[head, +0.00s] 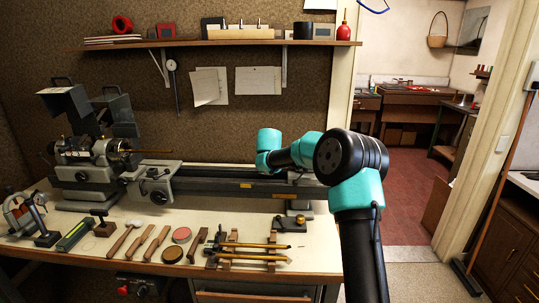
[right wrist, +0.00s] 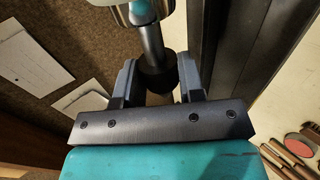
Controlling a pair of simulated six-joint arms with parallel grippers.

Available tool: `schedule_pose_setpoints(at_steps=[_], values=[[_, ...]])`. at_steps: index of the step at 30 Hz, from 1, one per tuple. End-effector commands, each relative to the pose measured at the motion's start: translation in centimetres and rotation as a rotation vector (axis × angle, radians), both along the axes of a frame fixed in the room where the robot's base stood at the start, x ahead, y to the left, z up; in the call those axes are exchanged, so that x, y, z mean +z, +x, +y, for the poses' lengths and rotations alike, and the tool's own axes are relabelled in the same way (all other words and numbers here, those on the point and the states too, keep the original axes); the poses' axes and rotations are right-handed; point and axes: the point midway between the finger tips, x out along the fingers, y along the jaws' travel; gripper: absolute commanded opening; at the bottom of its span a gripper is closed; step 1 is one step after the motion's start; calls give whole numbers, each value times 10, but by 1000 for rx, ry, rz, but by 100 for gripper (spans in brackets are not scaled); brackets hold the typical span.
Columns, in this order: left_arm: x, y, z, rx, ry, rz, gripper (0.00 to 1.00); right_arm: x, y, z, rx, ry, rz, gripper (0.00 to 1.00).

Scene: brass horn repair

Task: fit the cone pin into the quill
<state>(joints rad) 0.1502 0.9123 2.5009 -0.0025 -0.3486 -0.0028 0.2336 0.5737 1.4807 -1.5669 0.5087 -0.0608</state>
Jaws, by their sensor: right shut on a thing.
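In the right wrist view my right gripper (right wrist: 159,82) is shut on the cone pin, around its dark collar (right wrist: 155,72). A narrower grey shank (right wrist: 151,42) runs up from the collar, and a paler end shows between the fingers below it. A shiny round steel part (right wrist: 146,12), perhaps the quill, is cut by the top edge. The shank meets or overlaps it; I cannot tell whether it is inside. In the head view my right arm's teal links cover this area, and the gripper, pin and quill are hidden. My left gripper is not in view.
The lathe headstock (head: 84,165) stands at the left, with its long bed (head: 235,187) running right. On the bench (head: 125,262) lie several hand tools, round tins (head: 181,235) and brass rods on a rack (head: 250,257). A shelf (head: 215,43) hangs above.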

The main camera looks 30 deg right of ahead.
Motion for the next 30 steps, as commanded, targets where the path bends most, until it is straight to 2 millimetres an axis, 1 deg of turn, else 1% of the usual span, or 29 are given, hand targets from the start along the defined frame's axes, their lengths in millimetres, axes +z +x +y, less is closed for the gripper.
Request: schedule_pose_setpoints(at_steps=[30], values=[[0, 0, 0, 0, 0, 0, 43, 1, -14, -19, -1, 1, 0, 0]])
